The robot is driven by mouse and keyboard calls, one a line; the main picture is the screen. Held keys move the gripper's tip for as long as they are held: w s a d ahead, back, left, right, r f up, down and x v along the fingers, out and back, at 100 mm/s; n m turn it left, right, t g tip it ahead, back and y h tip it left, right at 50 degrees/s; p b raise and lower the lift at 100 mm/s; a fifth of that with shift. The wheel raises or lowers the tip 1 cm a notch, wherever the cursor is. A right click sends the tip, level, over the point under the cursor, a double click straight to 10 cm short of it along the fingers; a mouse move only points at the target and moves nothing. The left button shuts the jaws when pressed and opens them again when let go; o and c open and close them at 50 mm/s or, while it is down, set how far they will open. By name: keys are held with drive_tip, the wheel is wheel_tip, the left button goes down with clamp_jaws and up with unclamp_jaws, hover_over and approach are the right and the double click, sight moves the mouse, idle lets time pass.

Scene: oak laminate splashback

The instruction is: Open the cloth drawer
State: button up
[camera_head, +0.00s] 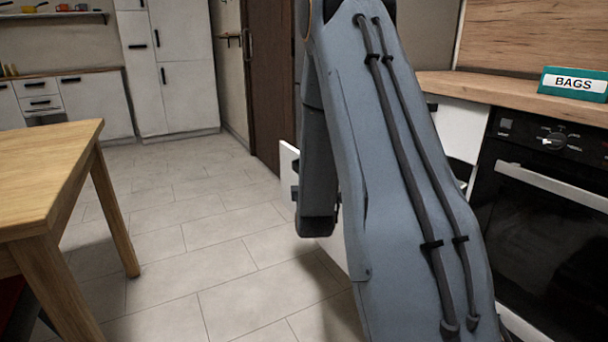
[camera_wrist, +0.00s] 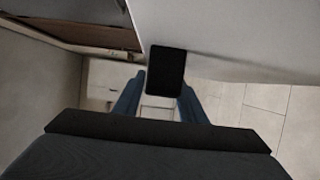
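A white drawer-like front (camera_head: 289,165) stands out from the counter line, just left of my arm in the head view. My arm hides most of it and whatever lies behind it, so I cannot tell how far out it is. In the wrist view my gripper (camera_wrist: 164,88) has its two blue fingers apart, one on each side of a black handle-like block (camera_wrist: 167,66). The block lies against a pale panel (camera_wrist: 230,40). I cannot tell whether the fingers press on it. No cloth is visible.
A black oven (camera_head: 545,215) is under the wooden worktop (camera_head: 475,86) at the right. A green BAGS box (camera_head: 573,84) stands on the worktop. A wooden table (camera_head: 45,170) is at the left. Tiled floor (camera_head: 205,215) is clear between table and arm. White cabinets (camera_head: 175,65) stand at the back.

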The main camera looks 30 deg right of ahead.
drive_tip(key=shift+a, duration=0.1)
drive_tip(key=p+v, duration=0.1)
drive_tip(key=v, duration=0.6)
drive_tip(key=shift+s+p, duration=0.3)
drive_tip(key=shift+p, duration=0.05)
drive_tip(key=shift+a, duration=0.15)
